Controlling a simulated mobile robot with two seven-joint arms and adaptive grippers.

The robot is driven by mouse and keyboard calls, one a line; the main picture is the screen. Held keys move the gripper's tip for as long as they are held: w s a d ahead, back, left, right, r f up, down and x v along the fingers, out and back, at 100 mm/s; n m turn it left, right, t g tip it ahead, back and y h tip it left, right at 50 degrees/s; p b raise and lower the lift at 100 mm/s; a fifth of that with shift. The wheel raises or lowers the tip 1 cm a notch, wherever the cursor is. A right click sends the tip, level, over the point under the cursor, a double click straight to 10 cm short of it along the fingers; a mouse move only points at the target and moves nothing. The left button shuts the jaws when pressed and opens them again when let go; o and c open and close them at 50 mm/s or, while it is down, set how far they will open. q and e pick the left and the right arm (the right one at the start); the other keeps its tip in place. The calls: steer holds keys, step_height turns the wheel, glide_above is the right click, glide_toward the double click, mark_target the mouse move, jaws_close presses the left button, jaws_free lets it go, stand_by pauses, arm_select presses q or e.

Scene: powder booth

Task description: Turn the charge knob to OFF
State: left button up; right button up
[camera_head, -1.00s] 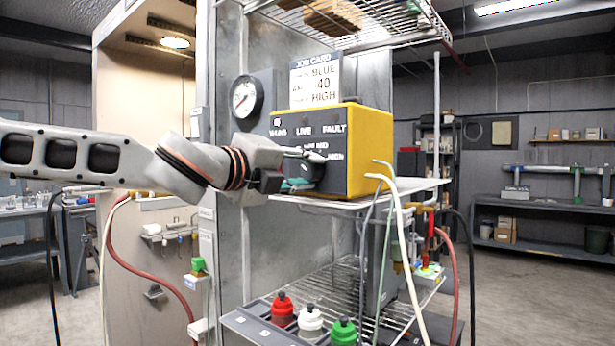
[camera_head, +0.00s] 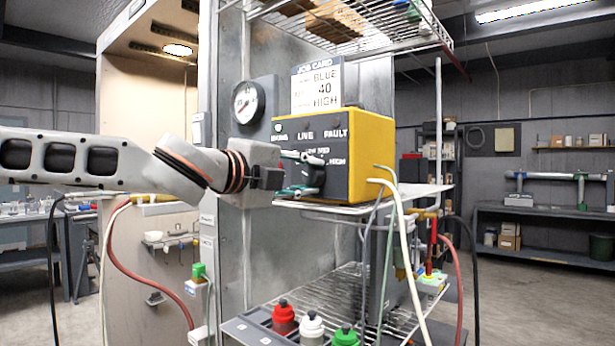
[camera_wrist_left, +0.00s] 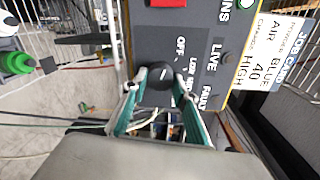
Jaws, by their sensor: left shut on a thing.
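The charge knob (camera_wrist_left: 158,90) is a dark round knob on the grey front of the yellow control box (camera_head: 362,150). In the left wrist view it sits between the two teal fingers of my left gripper (camera_wrist_left: 162,80), which is shut on it. The printed word OFF and the LOW and MED marks are beside the knob; I cannot tell for certain which mark it points to. In the head view my left gripper (camera_head: 312,174) reaches the panel's lower part from the left, and its fingers largely hide the knob. My right gripper is not in view.
A job card (camera_head: 317,87) stands on the box. A round gauge (camera_head: 245,102) is on the post at its left. Hoses (camera_head: 399,230) hang from the box's right side. Red, white and green capped bottles (camera_head: 311,325) stand below. A wire shelf (camera_head: 345,40) is above.

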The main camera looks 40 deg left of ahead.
arm_select(q)
steer(key=o, duration=1.1)
steer(key=shift+s, duration=0.1)
steer(key=s, duration=1.1)
steer(key=shift+s+a+r, duration=0.35)
steer(key=shift+s+a, duration=0.05)
steer(key=shift+a, duration=0.05)
